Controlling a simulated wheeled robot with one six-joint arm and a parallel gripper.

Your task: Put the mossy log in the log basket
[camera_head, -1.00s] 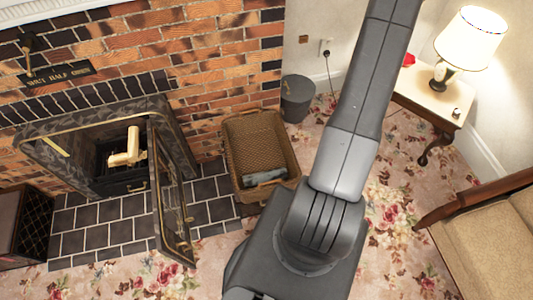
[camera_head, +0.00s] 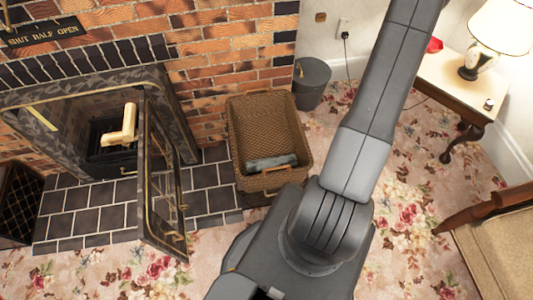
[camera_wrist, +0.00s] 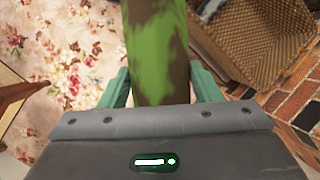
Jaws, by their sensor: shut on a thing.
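In the wrist view the mossy log (camera_wrist: 157,40), brown with bright green patches, stands between the teal fingers of my gripper (camera_wrist: 160,84). My gripper is shut on it, and its far end runs out of the top of the picture. The woven log basket (camera_wrist: 262,32) shows to the upper right of the log, apart from it in the picture. In the head view the basket (camera_head: 243,138) sits on the floor by the hearth, with a dark grey log (camera_head: 271,162) inside. My gripper and the mossy log are not visible in the head view.
An open stove door (camera_head: 163,190) stands left of the basket. A grey bucket (camera_head: 311,84) is behind it to the right. A side table (camera_head: 447,82) with a lamp (camera_head: 497,35) and a sofa (camera_head: 490,245) are at the right. Flowered carpet lies between.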

